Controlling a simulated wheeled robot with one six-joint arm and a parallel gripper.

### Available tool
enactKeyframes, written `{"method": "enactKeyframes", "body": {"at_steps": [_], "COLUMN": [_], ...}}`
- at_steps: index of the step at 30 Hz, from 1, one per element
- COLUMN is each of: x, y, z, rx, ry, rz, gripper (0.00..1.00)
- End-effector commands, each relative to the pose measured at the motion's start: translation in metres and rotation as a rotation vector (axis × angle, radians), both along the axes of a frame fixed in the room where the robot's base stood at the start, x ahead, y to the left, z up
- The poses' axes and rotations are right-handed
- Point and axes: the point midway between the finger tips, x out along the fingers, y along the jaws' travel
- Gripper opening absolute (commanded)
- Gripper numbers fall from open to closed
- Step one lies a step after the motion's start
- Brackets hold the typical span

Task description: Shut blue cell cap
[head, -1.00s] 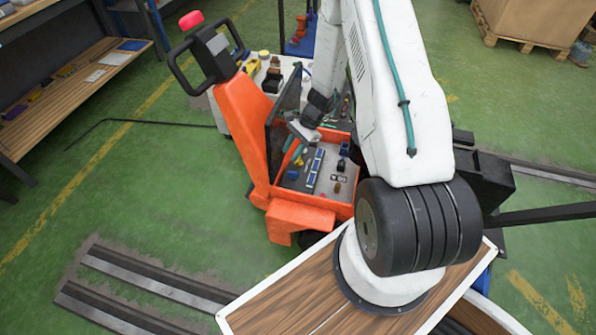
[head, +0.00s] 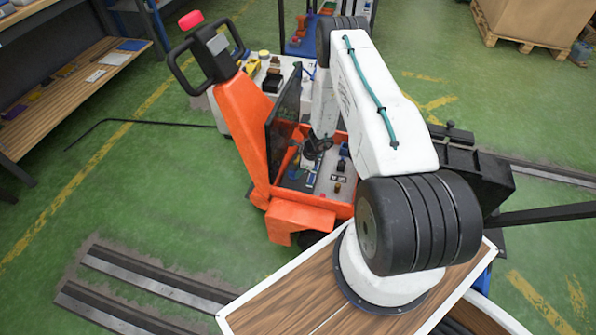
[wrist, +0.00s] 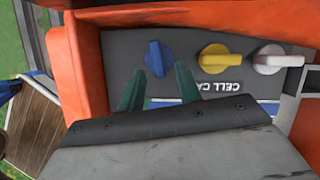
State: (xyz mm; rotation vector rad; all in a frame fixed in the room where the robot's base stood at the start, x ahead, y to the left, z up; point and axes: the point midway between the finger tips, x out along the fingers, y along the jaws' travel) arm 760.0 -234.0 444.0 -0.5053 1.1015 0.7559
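The blue cell cap (wrist: 157,59) is a wing-shaped knob on a grey panel (wrist: 120,52), in the upper middle of the wrist view. Its wing points nearly up and down in the picture. My gripper (wrist: 157,78) is open, with its two green fingers apart. The fingertips lie just short of the blue cap in the picture, one toward each side, with nothing between them. In the head view my gripper (head: 312,158) is over the open orange compartment, and the blue cap cannot be made out there.
A yellow cap (wrist: 218,58) and a white cap (wrist: 278,59) stand to the right on the same panel, their wings sideways. Upside-down "CELL CA" lettering is below them. The orange wall (wrist: 84,60) closes the left side. A raised dark lid (head: 283,125) stands beside my wrist.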

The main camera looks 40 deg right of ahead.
Motion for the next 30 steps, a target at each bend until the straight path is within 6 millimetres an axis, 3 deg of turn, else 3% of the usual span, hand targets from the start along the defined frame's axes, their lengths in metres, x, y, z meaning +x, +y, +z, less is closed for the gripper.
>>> {"method": "enactKeyframes", "body": {"at_steps": [4, 12, 13, 16, 17, 30], "x": [0.003, 0.0038, 0.0037, 0.0036, 0.0036, 0.0043], "y": [0.0036, 0.0042, 0.0042, 0.0042, 0.0042, 0.0032], "z": [-0.0106, -0.0124, -0.0123, -0.0123, -0.0122, -0.0123], "rx": [0.0, 0.0, 0.0, 0.0, 0.0, -0.001], "ry": [0.0, 0.0, 0.0, 0.0, 0.0, -0.001], "rz": [0.001, 0.001, 0.001, 0.001, 0.001, 0.06], "gripper": [0.35, 0.35, 0.32, 0.04, 0.0, 0.0]}}
